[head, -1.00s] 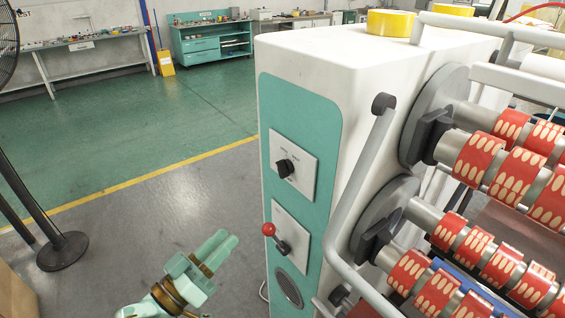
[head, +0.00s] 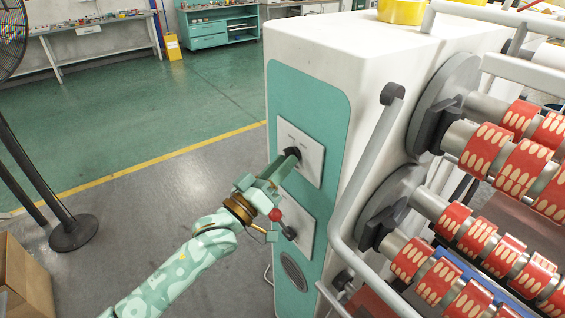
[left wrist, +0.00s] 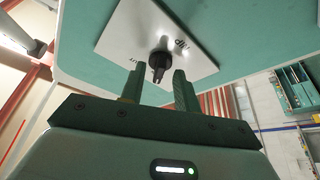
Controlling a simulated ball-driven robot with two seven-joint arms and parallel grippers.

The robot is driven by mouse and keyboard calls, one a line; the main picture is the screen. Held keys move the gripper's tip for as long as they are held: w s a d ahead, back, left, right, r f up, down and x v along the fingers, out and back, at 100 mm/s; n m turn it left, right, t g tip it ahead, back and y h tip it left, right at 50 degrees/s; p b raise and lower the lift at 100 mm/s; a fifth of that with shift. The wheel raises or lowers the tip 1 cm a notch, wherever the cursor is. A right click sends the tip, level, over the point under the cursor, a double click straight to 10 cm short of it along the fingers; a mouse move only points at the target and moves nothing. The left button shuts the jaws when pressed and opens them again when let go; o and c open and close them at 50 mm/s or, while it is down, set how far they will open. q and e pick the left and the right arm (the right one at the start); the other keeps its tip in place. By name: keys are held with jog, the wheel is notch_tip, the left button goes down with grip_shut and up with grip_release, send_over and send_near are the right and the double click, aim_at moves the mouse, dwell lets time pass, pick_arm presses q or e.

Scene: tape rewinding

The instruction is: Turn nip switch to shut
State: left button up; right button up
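The nip switch is a black rotary knob (head: 291,153) on a white plate (head: 312,152) on the machine's teal front panel. In the left wrist view the knob (left wrist: 160,60) shows with its grip bar pointing towards me, and part of the word "NIP" is readable on the plate (left wrist: 150,30). My left gripper (head: 284,168) is right at the plate and partly covers the knob. In the left wrist view its two fingers (left wrist: 158,78) are apart, with the knob between or just beyond the tips. A gap shows on both sides of the knob. My right gripper is not in view.
Below, a red-ball lever (head: 275,214) on a second white plate (head: 298,228) sits close beside my left gripper. Rollers with red patterned rolls (head: 488,150) and a grey bar (head: 365,160) fill the right. The floor (head: 130,180) at left is mostly free.

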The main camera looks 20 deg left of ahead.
pick_arm(q)
jog(key=shift+w+d+r, duration=0.1)
jog(key=shift+w+d, duration=0.05)
jog(key=shift+w, duration=0.1)
grip_shut()
